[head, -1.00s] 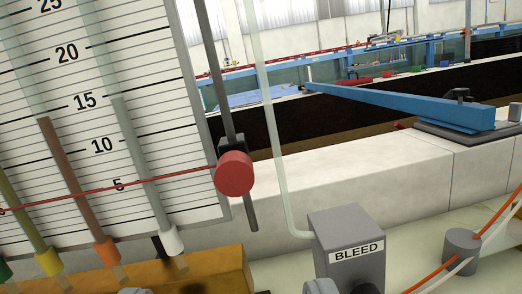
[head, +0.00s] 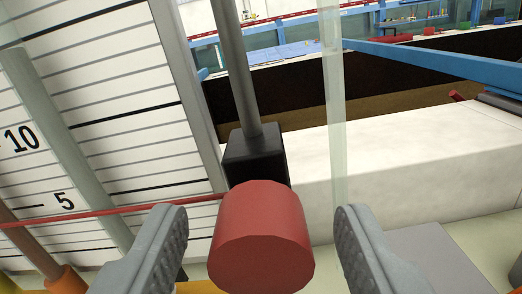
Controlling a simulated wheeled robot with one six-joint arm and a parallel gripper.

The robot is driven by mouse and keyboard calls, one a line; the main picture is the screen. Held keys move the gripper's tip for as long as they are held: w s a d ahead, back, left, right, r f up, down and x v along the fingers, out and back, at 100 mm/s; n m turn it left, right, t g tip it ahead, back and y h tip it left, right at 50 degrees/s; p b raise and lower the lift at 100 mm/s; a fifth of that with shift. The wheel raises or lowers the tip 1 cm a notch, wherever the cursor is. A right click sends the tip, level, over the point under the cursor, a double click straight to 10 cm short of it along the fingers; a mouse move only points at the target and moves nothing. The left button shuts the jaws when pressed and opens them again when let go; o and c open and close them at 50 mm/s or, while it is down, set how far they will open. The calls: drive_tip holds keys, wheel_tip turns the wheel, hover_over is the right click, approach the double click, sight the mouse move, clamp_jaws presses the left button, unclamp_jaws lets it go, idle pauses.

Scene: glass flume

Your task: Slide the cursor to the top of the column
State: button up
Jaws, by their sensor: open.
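The cursor has a red cylindrical knob (head: 260,238) on a black block (head: 254,158), which rides on a grey vertical rod (head: 236,75). A thin red pointer line (head: 120,211) runs left from it across the white scale board (head: 110,85), a little below the 5 mark. My gripper (head: 262,225) is open. One finger is left of the knob and one is right, with a visible gap on each side. The knob hides part of the block. The top of the rod is out of view.
A clear glass tube (head: 334,110) stands just right of the rod. Grey and brown tubes stand in front of the board at left. A pale ledge (head: 410,165) and a blue beam (head: 440,62) lie behind at right.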

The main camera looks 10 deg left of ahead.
sight(261, 201)
drive_tip(key=shift+w, duration=1.8)
clamp_jaws()
drive_tip(key=shift+r, duration=0.15)
